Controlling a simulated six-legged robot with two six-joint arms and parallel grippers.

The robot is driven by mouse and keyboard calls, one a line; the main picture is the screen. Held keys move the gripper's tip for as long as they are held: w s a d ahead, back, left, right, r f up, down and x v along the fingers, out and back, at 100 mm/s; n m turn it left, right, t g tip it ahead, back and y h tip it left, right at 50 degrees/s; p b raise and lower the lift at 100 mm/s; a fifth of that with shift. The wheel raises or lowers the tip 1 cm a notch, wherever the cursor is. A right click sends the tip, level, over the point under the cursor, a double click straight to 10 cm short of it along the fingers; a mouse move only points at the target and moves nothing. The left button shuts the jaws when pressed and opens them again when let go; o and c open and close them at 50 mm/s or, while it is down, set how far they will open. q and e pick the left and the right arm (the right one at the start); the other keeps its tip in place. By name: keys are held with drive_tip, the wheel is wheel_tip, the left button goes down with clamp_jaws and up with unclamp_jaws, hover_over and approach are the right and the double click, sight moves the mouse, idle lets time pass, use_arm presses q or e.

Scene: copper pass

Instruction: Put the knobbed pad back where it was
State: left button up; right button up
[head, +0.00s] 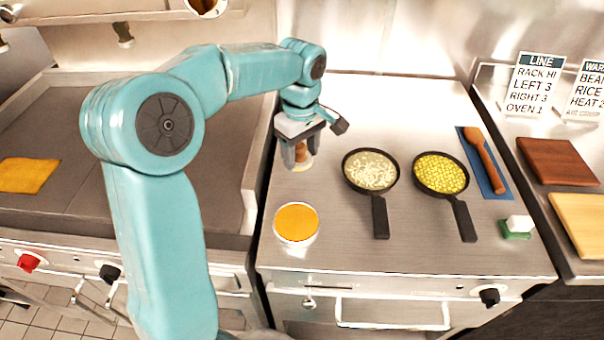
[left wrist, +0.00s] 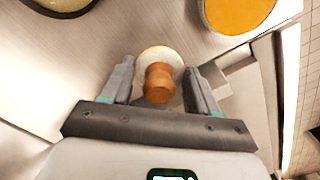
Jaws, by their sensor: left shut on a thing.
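The knobbed pad has a brown wooden knob (left wrist: 158,84) on a round pale pad (left wrist: 164,55). In the head view its knob (head: 301,152) shows below my left gripper, with the pale pad under it. My left gripper (head: 299,155) points down at the left side of the steel counter and is shut on the knobbed pad. In the left wrist view its fingers (left wrist: 160,88) stand on either side of the knob. I cannot tell whether the pad touches the counter. My right gripper is not in view.
A round dish of orange food (head: 296,222) sits in front of the gripper. Two black pans, one pale-filled (head: 369,170) and one yellow-filled (head: 440,173), stand to the right. Beyond are a wooden spoon (head: 482,158) on a blue mat and a white-green block (head: 517,226). The back counter is clear.

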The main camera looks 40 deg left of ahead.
sight(302, 147)
use_arm(q)
wheel_tip(302, 147, down, 7)
drive_tip(key=shift+r, duration=0.2)
drive_tip(key=shift+f, duration=0.15)
drive_tip(key=o, duration=1)
drive_tip(key=shift+w, duration=0.1)
wheel_tip(302, 147, up, 12)
drive_tip(key=shift+r+p, duration=0.2)
drive_tip(key=shift+p, duration=0.15)
drive_tip(key=shift+d+f, duration=0.1)
